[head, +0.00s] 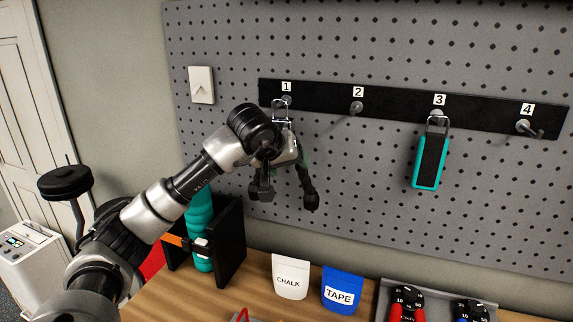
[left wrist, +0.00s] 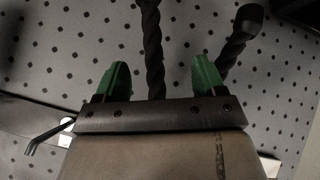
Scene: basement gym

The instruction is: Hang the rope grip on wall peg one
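Wall peg one (head: 287,100) sticks out of a black rail under the label 1. The rope grip (head: 309,195) is black, with a metal loop at its top and two rope ends hanging down. The loop overlaps peg one in the head view; whether the peg passes through it is hard to tell. My left gripper (head: 290,162) is at the rope just below peg one. In the left wrist view its green fingers (left wrist: 160,80) stand apart, with one twisted strand (left wrist: 153,50) between them and clear space beside it. My right gripper is not in view.
Pegs two (head: 356,107) and four (head: 524,127) are bare. A teal and black item (head: 430,160) hangs on peg three. Below are a black holder (head: 232,240) with a teal bottle (head: 200,215), a chalk bag (head: 290,276) and a tape bag (head: 342,290).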

